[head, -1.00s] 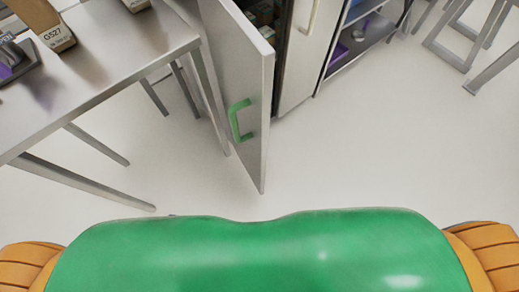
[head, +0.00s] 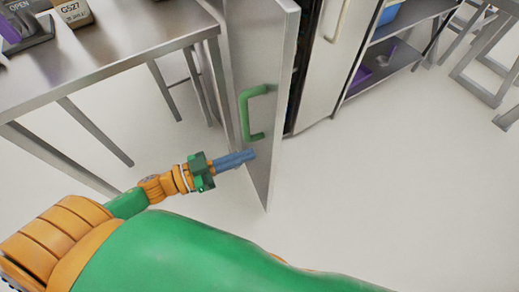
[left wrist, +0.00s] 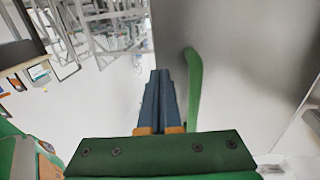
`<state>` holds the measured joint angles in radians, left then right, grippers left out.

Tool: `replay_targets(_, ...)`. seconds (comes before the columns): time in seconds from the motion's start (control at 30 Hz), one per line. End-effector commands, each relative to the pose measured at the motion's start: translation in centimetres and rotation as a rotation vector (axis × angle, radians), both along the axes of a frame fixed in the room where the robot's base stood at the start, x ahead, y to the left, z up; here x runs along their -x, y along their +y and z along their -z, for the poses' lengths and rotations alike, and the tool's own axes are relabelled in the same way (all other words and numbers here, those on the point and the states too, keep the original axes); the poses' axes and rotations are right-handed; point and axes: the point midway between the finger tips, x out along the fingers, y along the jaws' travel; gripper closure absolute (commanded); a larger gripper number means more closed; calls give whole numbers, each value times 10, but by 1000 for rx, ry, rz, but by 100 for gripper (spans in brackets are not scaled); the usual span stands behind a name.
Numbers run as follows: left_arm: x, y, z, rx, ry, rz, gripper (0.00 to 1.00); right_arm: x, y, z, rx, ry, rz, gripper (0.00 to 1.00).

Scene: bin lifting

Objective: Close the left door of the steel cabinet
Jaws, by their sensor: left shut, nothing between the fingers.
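The left door (head: 262,75) of the steel cabinet stands open, swung out toward me, with a green handle (head: 247,113) on the face turned to the left. My left gripper (head: 252,155) is shut and empty, its blue fingers pointing at the door just below the handle. In the left wrist view the shut fingers (left wrist: 160,75) are just left of the green handle (left wrist: 194,85), with the door (left wrist: 245,50) filling the upper right. I cannot tell whether the fingertips touch the door. The right cabinet door (head: 325,60) looks shut. My right gripper is not in view.
A steel table (head: 110,62) with a box (head: 73,12) stands at the left, its edge close to the open door. A shelf rack (head: 385,65) with a purple bin stands right of the cabinet. The floor (head: 380,190) at the right is clear.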

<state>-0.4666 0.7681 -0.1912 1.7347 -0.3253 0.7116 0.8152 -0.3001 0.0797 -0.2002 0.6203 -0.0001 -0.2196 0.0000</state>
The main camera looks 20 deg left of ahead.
Motion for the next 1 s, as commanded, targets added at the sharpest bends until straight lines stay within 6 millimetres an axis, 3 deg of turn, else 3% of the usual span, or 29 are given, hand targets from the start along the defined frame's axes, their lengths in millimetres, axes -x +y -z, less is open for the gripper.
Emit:
replay_targets(0.23, -24, -26, -1, 1, -2, 0, 100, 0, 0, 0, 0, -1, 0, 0)
replay_targets(0.77, -29, -32, 0, 1, 0, -8, 100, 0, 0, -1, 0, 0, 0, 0)
replay_targets(1.0, -43, -53, -2, 6, 0, -86, 100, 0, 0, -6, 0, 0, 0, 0)
